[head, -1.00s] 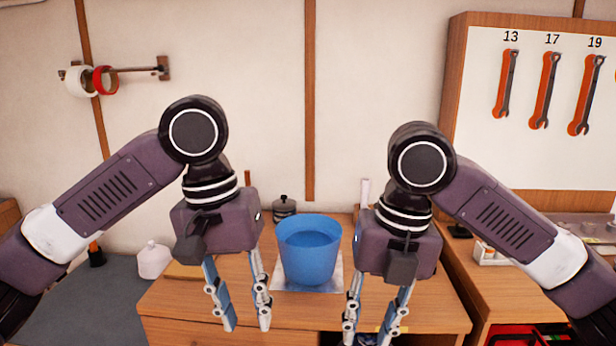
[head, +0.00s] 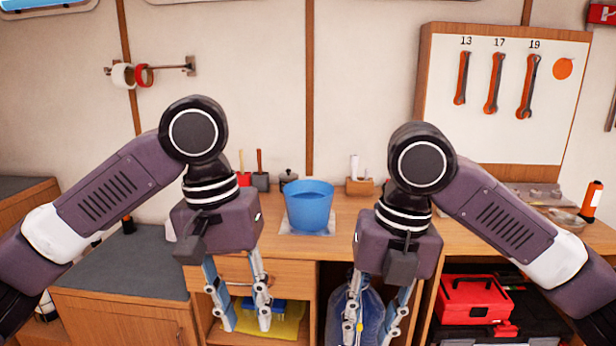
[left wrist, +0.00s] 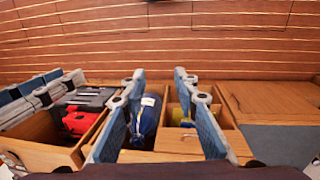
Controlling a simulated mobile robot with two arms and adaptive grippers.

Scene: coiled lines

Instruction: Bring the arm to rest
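My left gripper (head: 246,322) hangs fingers down in the head view, in front of the workbench. Its two blue-grey fingers stand apart with nothing between them. The left wrist view also shows this gripper (left wrist: 158,78) open and empty. My right gripper (head: 372,330) hangs the same way, in front of a blue clear-looking bottle (head: 340,315) under the bench. Its fingers are also apart, and I see nothing held. Both arms are bent, nearly mirrored, and touch nothing that I can see.
A blue bucket (head: 309,208) stands on a pale sheet (head: 287,229) on the wooden workbench (head: 340,222). A red toolbox (head: 472,300) sits in the lower right bay, and a yellow cloth-like thing (head: 285,322) lies in the lower left one. A grey-topped cabinet (head: 120,265) stands left.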

